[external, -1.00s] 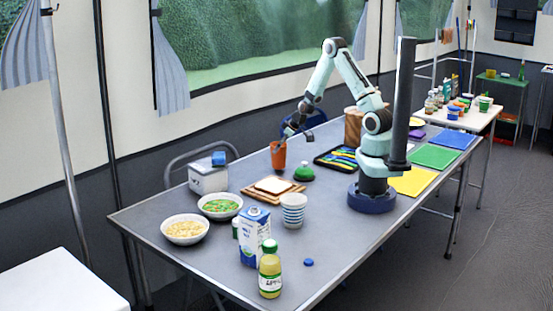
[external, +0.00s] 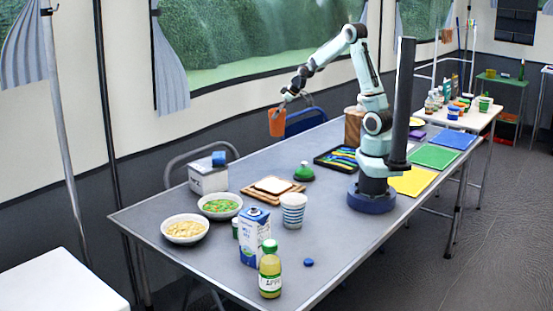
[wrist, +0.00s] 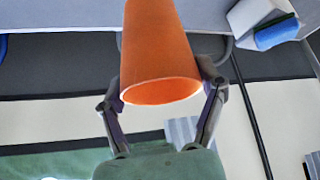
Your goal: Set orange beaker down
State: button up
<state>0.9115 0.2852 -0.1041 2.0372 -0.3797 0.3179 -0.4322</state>
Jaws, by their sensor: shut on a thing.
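The orange beaker (external: 277,122) is held in the air above the far edge of the grey table (external: 165,210). My gripper (external: 283,103) is shut on it near its rim. In the wrist view the orange beaker (wrist: 160,55) sits between both fingers of my gripper (wrist: 160,85), with its open mouth toward the camera. The beaker is slightly tilted in the external view. Its base is clear of the table.
A green dome-shaped thing (external: 303,172), a board with bread (external: 272,188) and a tray of utensils (external: 338,158) stand on the table below. A white box with a blue top (external: 207,174) stands at left.

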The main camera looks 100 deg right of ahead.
jog(key=w+a+n+y, duration=0.2)
jog(key=w+a+n, duration=0.15)
jog(key=a, duration=0.55)
jog(key=w+a+f+n+g+y, duration=0.1)
jog(key=w+a+n+y, duration=0.15)
jog(key=a+n, duration=0.45)
jog(key=w+a+n+y, duration=0.2)
jog(key=a+y, duration=0.1)
jog(key=a, duration=0.7)
jog(key=s+a+n+g, duration=0.5)
jog(key=s+a+n, duration=0.3)
jog(key=a, duration=0.5)
jog(key=s+a+n+g, duration=0.4)
jog(key=s+a+n, duration=0.4)
jog(key=a, duration=0.5)
jog(key=shift+n, duration=0.45)
jog(key=f, duration=1.3)
jog(key=shift+w+d+f, duration=0.2)
jog(key=shift+f, duration=0.2)
jog(key=o, duration=1.1)
jog(key=shift+f, duration=0.15)
